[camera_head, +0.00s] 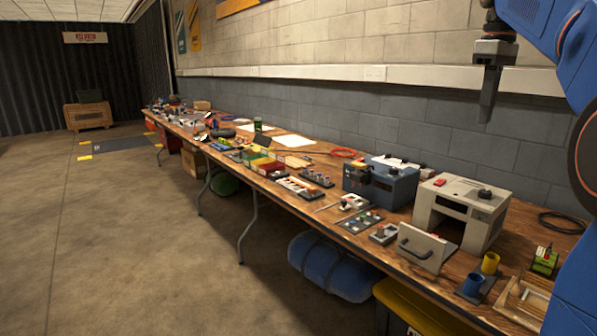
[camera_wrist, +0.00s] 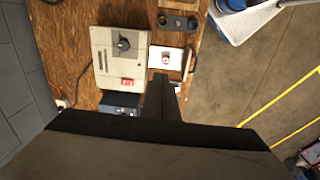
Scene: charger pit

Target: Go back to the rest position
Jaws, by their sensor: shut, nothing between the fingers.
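My gripper (camera_head: 487,108) hangs at the upper right of the head view, pointing down, shut and empty. It is in the air in front of the wall, apart from the table. In the wrist view its closed fingers (camera_wrist: 160,97) point over the wooden table (camera_wrist: 70,35) below. A beige machine (camera_head: 452,209) stands on the table with its front door (camera_head: 426,250) hanging open. Its top, with a black knob and a red switch, also shows in the wrist view (camera_wrist: 106,72). My wrist body hides the lower part of that view.
A blue machine (camera_head: 378,184) stands left of the beige one. A black cable (camera_head: 562,222) lies behind. The floor (camera_head: 100,250) left of the table is open.

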